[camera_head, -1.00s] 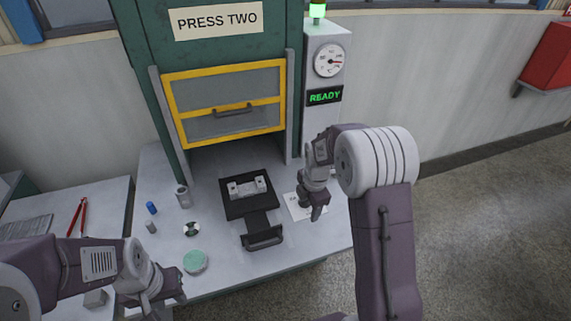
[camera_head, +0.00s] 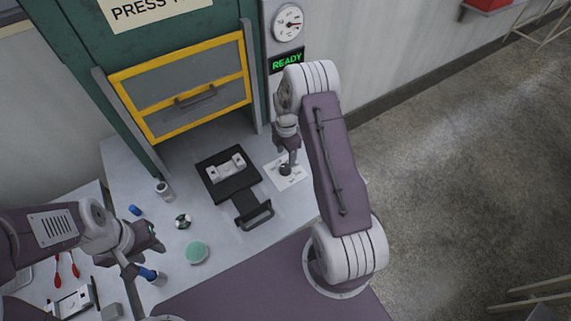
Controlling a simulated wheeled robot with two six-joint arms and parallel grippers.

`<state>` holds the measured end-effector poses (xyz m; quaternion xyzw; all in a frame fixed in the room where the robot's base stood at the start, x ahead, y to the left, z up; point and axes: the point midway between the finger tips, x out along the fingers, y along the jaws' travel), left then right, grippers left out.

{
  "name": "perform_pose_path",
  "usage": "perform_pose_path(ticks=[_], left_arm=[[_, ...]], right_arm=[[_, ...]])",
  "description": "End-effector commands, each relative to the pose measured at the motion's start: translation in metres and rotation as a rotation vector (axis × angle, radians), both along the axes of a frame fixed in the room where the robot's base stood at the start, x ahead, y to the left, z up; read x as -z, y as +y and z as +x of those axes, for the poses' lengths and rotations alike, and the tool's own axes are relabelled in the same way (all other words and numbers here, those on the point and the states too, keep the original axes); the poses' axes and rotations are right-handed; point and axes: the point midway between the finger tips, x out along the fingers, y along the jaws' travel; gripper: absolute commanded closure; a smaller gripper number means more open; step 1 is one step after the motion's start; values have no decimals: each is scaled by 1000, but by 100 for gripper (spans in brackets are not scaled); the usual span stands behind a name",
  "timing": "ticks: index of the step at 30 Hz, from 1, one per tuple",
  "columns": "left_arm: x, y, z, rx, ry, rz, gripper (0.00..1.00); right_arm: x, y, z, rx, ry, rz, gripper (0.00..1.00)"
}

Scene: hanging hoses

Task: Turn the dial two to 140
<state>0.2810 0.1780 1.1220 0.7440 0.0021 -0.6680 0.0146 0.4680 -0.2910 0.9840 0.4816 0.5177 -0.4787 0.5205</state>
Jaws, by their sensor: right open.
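Press two is the green press with the cut-off "PRESS T…" sign (camera_head: 155,8). A round white gauge (camera_head: 289,23) with a red needle sits on its right post; its numbers are too small to read. A small dark knob (camera_head: 285,170) stands on a white printed card (camera_head: 290,180) on the table, right of the black slide. My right gripper (camera_head: 289,159) points down, open, just above or around the knob; I cannot tell whether it touches. My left gripper (camera_head: 150,240) is at the lower left over the table; its jaws are unclear.
The black slide (camera_head: 236,190) holds a light metal part (camera_head: 225,167). A green disc (camera_head: 197,253), a metal cup (camera_head: 164,190) and a blue piece (camera_head: 136,210) stand on the table. A green READY display (camera_head: 286,61) is lit.

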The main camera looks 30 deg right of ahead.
Motion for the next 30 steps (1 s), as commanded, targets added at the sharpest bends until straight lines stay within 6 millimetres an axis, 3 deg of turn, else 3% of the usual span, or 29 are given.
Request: perform_pose_path(ticks=[10, 15, 21, 23, 27, 28, 30], left_arm=[[-23, 0, 0, 0, -1, 0, 64], [-24, 0, 0, 0, -1, 0, 64], [-24, 0, 0, 0, -1, 0, 64], [-24, 0, 0, 0, -1, 0, 64], [-24, 0, 0, 0, -1, 0, 64], [-24, 0, 0, 0, -1, 0, 64], [-24, 0, 0, 0, -1, 0, 64]], right_arm=[[65, 1, -1, -1, 3, 2, 41], [77, 1, 0, -1, 0, 1, 41], [78, 1, 0, -1, -1, 1, 41], [78, 1, 0, -1, 0, 1, 55], [78, 1, 0, -1, -1, 1, 94], [78, 1, 1, -1, -1, 1, 100], [78, 0, 1, 0, -2, 0, 100]])
